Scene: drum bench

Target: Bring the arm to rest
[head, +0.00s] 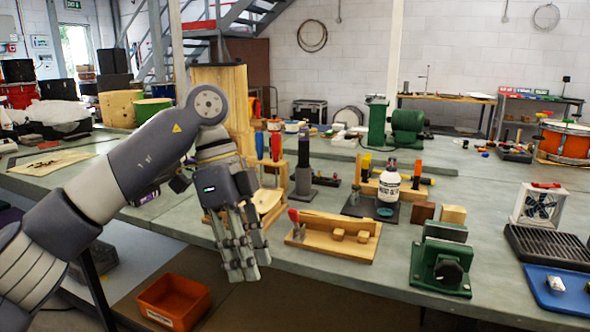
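My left arm (125,165) comes in from the left and bends down at the elbow-like joint near the bench. My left gripper (245,268) hangs at the bench's front edge, fingers pointing down and straight, with narrow gaps between them and nothing held. It is just left of a wooden tray (335,238) with small wooden blocks and a red-handled tool. It partly hides a wooden tool rack (273,180) behind it. My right gripper is not in view.
The bench (390,290) holds a green vise (441,262), a white bottle (389,182), a small fan (541,206), a dark ribbed tray (550,247) and a blue tray (570,295). An orange bin (174,301) sits below the front edge. Open bench lies at far left.

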